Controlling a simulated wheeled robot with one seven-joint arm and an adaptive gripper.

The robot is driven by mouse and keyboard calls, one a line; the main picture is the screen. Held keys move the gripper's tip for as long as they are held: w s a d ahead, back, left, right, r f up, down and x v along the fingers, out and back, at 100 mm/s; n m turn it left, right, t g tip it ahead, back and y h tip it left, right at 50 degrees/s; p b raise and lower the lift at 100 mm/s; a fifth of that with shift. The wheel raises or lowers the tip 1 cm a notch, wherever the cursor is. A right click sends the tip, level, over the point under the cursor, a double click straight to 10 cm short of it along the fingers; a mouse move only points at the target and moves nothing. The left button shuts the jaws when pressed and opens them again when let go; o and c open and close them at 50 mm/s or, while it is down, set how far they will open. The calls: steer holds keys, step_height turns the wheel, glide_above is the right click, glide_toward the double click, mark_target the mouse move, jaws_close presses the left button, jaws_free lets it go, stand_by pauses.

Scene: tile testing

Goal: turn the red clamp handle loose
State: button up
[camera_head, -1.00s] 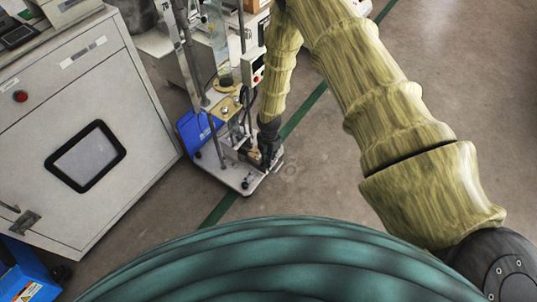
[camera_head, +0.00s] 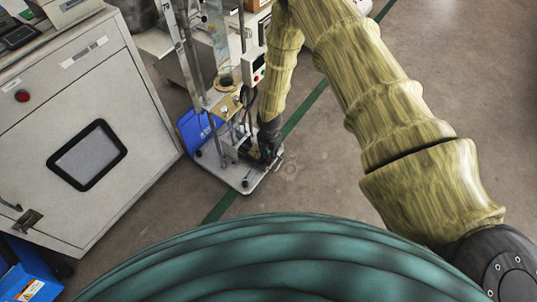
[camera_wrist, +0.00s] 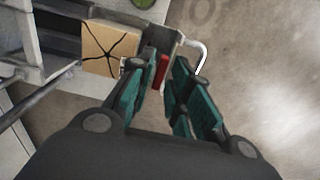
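The red clamp handle (camera_wrist: 161,72) shows in the wrist view as a small red bar beside a metal bracket, partly hidden by my gripper. My gripper (camera_wrist: 166,78) has its teal-padded fingers apart, one on each side of the handle, with a gap visible between them. I cannot tell whether either pad touches the handle. In the head view my gripper (camera_head: 268,150) is a dark shape low at the tile-testing stand (camera_head: 240,184); the handle cannot be made out there.
A tan tile with black crack-like lines (camera_wrist: 110,47) lies left of the fingers. A bent silver rod (camera_wrist: 202,58) stands close by the right finger. A blue panel (camera_head: 194,130) and upright posts stand at the stand's left. A grey cabinet (camera_head: 75,120) is farther left; floor at right is open.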

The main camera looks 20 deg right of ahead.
steer(key=shift+r+p, duration=2.6)
steer(key=shift+r, duration=0.85)
steer(key=s+a+f+m+y, duration=0.1)
steer(key=s+a+m+y, duration=0.1)
steer(key=s+m, duration=1.3)
steer(key=s+d+r+m+h, duration=0.1)
steer(key=s+d+r+m, duration=0.15)
steer(key=s, duration=0.45)
steer(key=s+d+r+m, duration=0.1)
steer(key=s+m, duration=0.3)
steer(key=s, duration=0.3)
steer(key=s+d+r+m+h, duration=0.1)
steer(key=s+r+m, duration=0.1)
steer(key=s+m, duration=0.35)
step_height(320, 180, up, 26)
steer(key=s+n+p, duration=0.1)
steer(key=p, duration=2.4)
steer(key=shift+s+d+r+p, duration=0.2)
steer(key=shift+s+d+p, duration=0.1)
steer(key=shift+s+d, duration=0.1)
